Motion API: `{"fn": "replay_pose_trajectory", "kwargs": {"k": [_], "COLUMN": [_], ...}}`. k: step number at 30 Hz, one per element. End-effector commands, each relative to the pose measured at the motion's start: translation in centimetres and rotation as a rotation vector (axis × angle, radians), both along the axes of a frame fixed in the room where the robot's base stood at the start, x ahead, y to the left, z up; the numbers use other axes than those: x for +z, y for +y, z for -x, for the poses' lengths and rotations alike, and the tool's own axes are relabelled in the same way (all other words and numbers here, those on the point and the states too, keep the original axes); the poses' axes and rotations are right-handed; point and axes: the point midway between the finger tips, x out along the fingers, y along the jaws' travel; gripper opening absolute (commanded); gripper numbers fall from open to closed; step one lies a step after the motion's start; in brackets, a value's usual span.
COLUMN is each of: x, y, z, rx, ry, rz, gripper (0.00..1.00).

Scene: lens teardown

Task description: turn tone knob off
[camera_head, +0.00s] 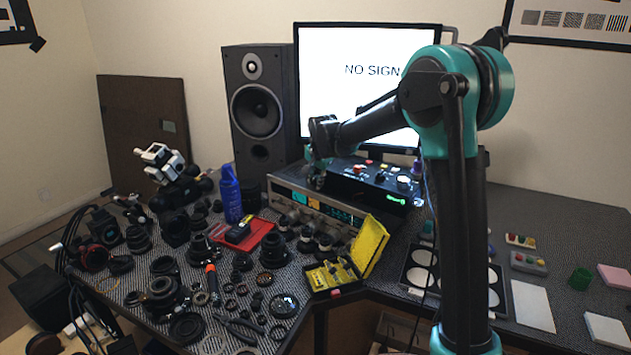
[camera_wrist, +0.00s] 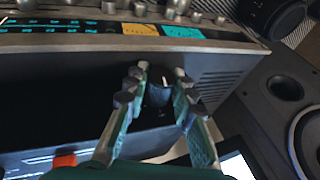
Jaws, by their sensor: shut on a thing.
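In the wrist view, a dark round knob (camera_wrist: 158,98) with a pale mark sits between my fingertips, at one end of the black control box (camera_wrist: 50,112). I take it as the tone knob, but no label is readable. My gripper (camera_wrist: 159,90) is closed around it, with teal and grey fingers on both sides. In the head view, my gripper (camera_head: 317,180) reaches down at the left end of the black box (camera_head: 345,181), in front of the monitor. The knob is hidden there behind my fingers.
A tall speaker (camera_head: 256,148) stands left of my gripper, and the monitor (camera_head: 345,50) stands behind. An open yellow case (camera_head: 369,247) and several lens parts crowd the desk in front.

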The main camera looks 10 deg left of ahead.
Motion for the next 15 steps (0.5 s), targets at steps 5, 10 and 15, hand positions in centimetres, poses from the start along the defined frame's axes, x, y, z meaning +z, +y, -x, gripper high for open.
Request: {"fn": "replay_pose_trajectory", "kwargs": {"k": [5, 10, 15], "x": [-0.05, -0.07, -0.07], "y": [0.02, -0.02, -0.04], "z": [0.04, 0.03, 0.03], "rx": [0.000, 0.001, 0.001], "ry": [0.036, 0.051, 0.056], "rz": [0.059, 0.086, 0.093], "gripper": [0.00, 0.00, 0.00]}}
